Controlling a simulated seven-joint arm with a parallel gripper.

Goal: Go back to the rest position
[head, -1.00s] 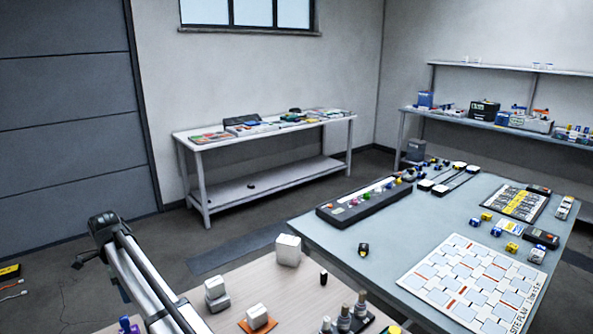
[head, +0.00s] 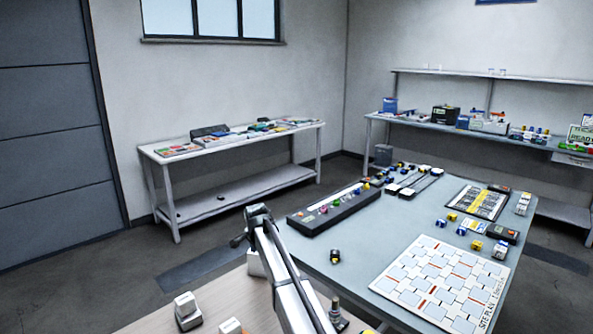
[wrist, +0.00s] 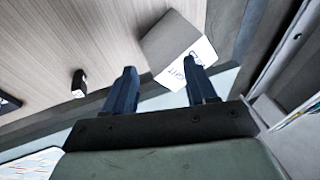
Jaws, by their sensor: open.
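My gripper (wrist: 162,72) shows in the wrist view with its two dark blue fingers apart and nothing between them. Beyond the fingertips is a grey box (wrist: 172,38) with a white printed label, standing on the wood-grain table (wrist: 60,35). A gap between the fingers and the box cannot be measured from here. In the head view my arm rises from the bottom edge over the wood-topped table (head: 165,322). The arm partly covers the pale box (head: 254,265).
Pale blocks (head: 187,308) stand on the wooden table's near left. A blue-grey table (head: 350,225) adjoins it, with a site plan board (head: 440,285) and a long dark tray (head: 325,212). A small black item (wrist: 78,84) stands left of the fingers.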

